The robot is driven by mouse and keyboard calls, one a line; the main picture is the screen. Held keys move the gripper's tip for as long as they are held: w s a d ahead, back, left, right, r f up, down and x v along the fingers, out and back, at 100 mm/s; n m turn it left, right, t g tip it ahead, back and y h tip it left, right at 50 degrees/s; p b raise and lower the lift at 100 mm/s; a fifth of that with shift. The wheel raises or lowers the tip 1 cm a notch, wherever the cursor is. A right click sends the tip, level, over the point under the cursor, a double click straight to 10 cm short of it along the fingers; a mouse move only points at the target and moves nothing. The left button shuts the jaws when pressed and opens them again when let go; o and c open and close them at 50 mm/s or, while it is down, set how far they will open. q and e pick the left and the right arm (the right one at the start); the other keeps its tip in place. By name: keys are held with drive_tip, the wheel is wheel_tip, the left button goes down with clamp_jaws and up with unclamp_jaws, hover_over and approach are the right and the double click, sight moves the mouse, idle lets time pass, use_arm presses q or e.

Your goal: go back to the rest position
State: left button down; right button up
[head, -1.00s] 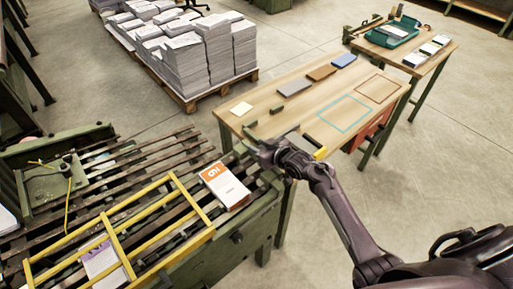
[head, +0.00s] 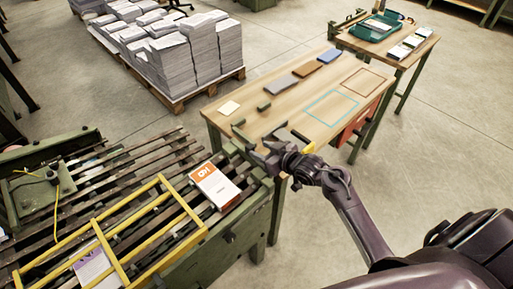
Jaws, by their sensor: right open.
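My right gripper (head: 262,158) is open and looks empty. It is over the gap between the slatted machine (head: 140,160) and the near left edge of the wooden table (head: 262,100). A booklet with an orange top band (head: 214,186) lies on the slats to the left of the gripper, apart from it. A second booklet with a purple part (head: 95,268) lies at the lower left under the yellow frame (head: 110,245). My left gripper does not show.
The table bears a teal outline (head: 332,107), a brown outline, coloured pads (head: 281,84) and a pale note (head: 229,108). A smaller table with a teal tray (head: 376,28) stands behind at right. Paper stacks on a pallet (head: 180,100) stand at the back left. The floor at right is clear.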

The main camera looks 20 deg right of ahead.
idle(0.5)
drive_tip(key=s+a+r+m+g+h, duration=0.1)
drive_tip(key=s+a+r+g, duration=0.15)
drive_tip(key=s, duration=0.65)
drive_tip(key=s+a+r+g+h, duration=0.15)
drive_tip(key=s+g, duration=0.25)
drive_tip(key=s, duration=0.4)
drive_tip(key=s+a+r+m+g+h, duration=0.1)
drive_tip(key=s+a+g+h, duration=0.15)
drive_tip(key=s, duration=0.65)
wheel_tip(320, 180, down, 28)
drive_tip(key=f+g, duration=0.1)
drive_tip(key=g, duration=0.1)
drive_tip(key=s+d+f, duration=0.2)
drive_tip(key=s+f, duration=0.7)
drive_tip(key=s, duration=0.1)
drive_tip(key=s+d+f, duration=0.1)
drive_tip(key=s+f, duration=0.9)
drive_tip(key=s, duration=0.1)
drive_tip(key=shift+d+g, duration=0.4)
drive_tip(key=shift+n, duration=0.3)
